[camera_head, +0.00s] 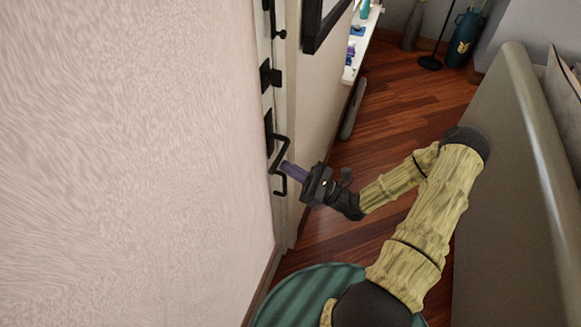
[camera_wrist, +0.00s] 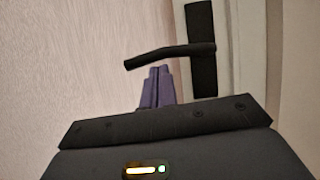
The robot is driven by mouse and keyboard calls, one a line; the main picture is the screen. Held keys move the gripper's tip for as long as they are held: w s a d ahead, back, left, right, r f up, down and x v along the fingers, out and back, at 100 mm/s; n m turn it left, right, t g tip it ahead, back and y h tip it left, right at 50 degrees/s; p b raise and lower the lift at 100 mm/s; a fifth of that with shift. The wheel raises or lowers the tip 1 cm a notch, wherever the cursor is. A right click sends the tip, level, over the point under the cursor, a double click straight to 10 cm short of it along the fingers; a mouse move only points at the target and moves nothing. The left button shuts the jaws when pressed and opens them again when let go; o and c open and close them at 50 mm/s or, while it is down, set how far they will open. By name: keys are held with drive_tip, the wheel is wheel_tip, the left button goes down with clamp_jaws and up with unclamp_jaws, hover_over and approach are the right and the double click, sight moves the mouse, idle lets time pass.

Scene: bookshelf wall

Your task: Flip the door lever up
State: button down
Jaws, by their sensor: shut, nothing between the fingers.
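The black door lever (camera_head: 279,160) is on the white door at the left of the head view. In the wrist view the lever (camera_wrist: 170,54) sticks out to the left from its dark upright plate (camera_wrist: 202,48), close to level with its free end a little lower. My gripper (camera_head: 285,168) has purple fingers and is at the lever. In the wrist view the shut fingers (camera_wrist: 158,72) point up at the lever, with their tips just below its bar. Nothing is between them. I cannot tell whether the tips touch the lever.
A pale textured wall (camera_head: 130,150) fills the left side. A black lock fitting (camera_head: 268,77) sits above the lever on the door. A grey panel (camera_head: 510,190) stands at the right, close to my arm. Wooden floor (camera_head: 400,95) lies open between them.

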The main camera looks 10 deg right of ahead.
drive_tip(key=w+f+b+v, duration=0.1)
drive_tip(key=f+b+v, duration=0.1)
drive_tip(key=v, duration=1)
drive_tip(key=shift+b, duration=0.7)
drive_tip(key=shift+a+f, duration=0.1)
drive_tip(key=shift+a, duration=0.1)
drive_tip(key=s+a+r+n+g+h+p, duration=0.4)
drive_tip(key=s+a+n+g+h, duration=0.45)
drive_tip(key=n+g, duration=0.7)
drive_tip(key=w+d+r+n+t+h+p, duration=0.1)
drive_tip(key=r+n+t+h+p, duration=0.1)
drive_tip(key=r+n+h, duration=0.2)
drive_tip(key=w+d+r+n+t+h+p, duration=0.1)
drive_tip(key=d+r+n+t+h+p, duration=0.1)
drive_tip(key=r+h, duration=0.5)
wheel_tip(320, 180, up, 4)
drive_tip(key=shift+f+n+t, duration=0.15)
drive_tip(key=shift+n+t, duration=0.7)
drive_tip(key=shift+n, duration=0.2)
